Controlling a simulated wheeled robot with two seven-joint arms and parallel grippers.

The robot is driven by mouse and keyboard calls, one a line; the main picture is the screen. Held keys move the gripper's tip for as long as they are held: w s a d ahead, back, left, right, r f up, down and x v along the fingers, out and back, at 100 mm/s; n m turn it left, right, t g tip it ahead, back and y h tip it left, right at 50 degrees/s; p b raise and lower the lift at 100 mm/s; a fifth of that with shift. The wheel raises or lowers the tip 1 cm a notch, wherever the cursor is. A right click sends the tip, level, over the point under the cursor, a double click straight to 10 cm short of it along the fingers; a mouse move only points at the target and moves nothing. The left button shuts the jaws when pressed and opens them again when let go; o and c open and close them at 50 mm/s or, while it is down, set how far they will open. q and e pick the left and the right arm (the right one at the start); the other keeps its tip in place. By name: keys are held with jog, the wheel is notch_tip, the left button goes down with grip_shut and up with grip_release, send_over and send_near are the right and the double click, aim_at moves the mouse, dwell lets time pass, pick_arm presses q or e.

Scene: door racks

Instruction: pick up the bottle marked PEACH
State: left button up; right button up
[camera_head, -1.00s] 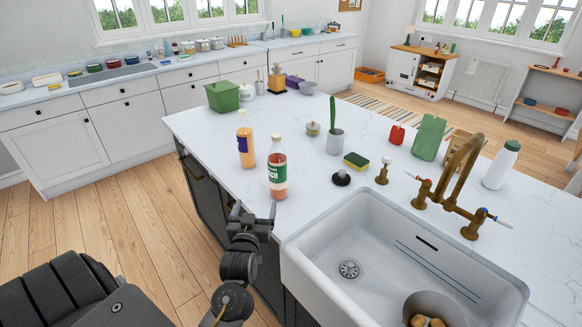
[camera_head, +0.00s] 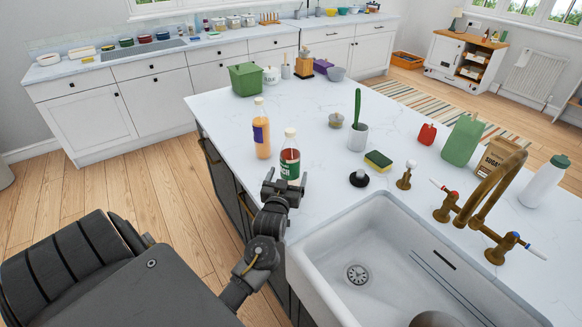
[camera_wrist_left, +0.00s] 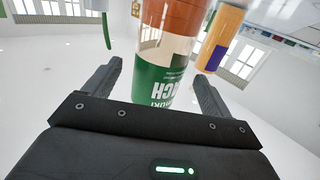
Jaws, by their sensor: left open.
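The bottle with the green label (camera_head: 289,160) stands upright near the left edge of the white counter. My left gripper (camera_head: 286,178) is open and low at the counter edge, just in front of this bottle. In the left wrist view the bottle shows beyond and between the two fingers, not gripped. My right gripper is not in view.
An orange bottle with a purple label (camera_head: 261,135) stands close behind and left of it. A black stopper (camera_head: 359,178), a yellow-green sponge (camera_head: 378,161) and a grey cup (camera_head: 357,137) stand to the right. The white sink (camera_head: 335,245) lies right of my left arm.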

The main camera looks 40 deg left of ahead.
aim_at(288, 172)
pick_arm(q)
jog(key=shift+w+a, duration=0.15)
jog(key=shift+w, duration=0.1)
jog(key=shift+a+r, duration=0.1)
jog(key=shift+r, duration=0.1)
jog(key=shift+w+a+r+p, duration=0.2)
jog(key=shift+w+r+p, duration=0.1)
jog(key=shift+w+p, duration=0.3)
jog(key=shift+w+a+r+p, duration=0.2)
jog(key=shift+w+r+p, duration=0.05)
jog(key=shift+w+p, duration=0.25)
jog(key=shift+w+a+f+p, duration=0.2)
jog(key=shift+w+a, duration=0.1)
jog(key=shift+w, duration=0.3)
jog(key=shift+w+a+f+p, duration=0.15)
jog(key=shift+w+a, duration=0.15)
jog(key=shift+w, duration=0.25)
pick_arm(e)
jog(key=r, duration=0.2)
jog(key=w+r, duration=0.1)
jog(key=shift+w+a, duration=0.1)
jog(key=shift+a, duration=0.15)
pick_arm(q)
jog(key=shift+c, duration=0.2)
